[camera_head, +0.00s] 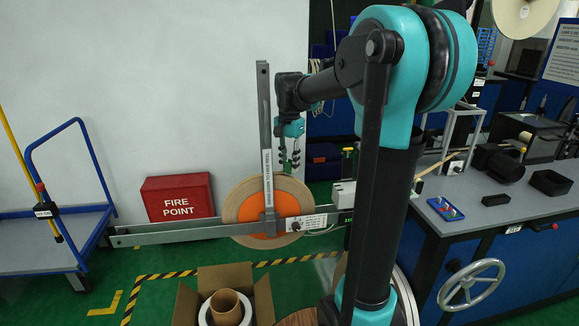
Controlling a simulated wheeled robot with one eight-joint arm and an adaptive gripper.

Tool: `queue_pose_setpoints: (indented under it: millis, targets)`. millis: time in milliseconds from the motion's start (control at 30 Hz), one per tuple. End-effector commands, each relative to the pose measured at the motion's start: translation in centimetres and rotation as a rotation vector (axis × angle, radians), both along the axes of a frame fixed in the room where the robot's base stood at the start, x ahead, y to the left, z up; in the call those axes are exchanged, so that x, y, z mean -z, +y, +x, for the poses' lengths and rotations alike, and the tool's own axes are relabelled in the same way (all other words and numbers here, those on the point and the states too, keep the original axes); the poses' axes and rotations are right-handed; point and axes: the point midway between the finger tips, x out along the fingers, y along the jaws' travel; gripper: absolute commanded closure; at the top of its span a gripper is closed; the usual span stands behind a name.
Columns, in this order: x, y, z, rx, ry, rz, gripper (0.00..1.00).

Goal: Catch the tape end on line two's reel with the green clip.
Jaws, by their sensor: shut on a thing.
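A tape reel (232,206) with an orange hub and tan tape around it is mounted upright left of centre. A grey upright bar and a long grey horizontal bar cross in front of it. I cannot make out the loose tape end. My gripper (290,170) points down just above and right of the reel's upper rim, seemingly apart from it. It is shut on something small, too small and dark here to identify. I cannot make out the green clip for certain. A blue tray (445,208) with small coloured pieces lies on the right bench.
The grey arm bar (180,232) reaches left towards a blue trolley (55,255). A red fire point box (178,197) stands behind it. An open carton (185,300) is on the floor below. The right bench (480,215) carries black bins; a handwheel (471,286) juts from its front.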

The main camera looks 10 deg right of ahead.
Motion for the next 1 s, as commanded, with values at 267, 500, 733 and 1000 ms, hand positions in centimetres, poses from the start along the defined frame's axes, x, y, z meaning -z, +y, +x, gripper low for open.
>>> queue_pose_setpoints:
  millis: [267,500,733,1000]
  targets:
    - [-2.6,0.0,0.0,0.0,0.0,0.0,0.97]
    - [-4.8,0.0,0.0,0.001,-0.001,-0.001,0.97]
    - [-6.6,0.0,0.0,0.001,-0.001,-0.001,0.97]
    - [-7.0,-0.1,0.0,0.001,0.0,-0.001,0.97]
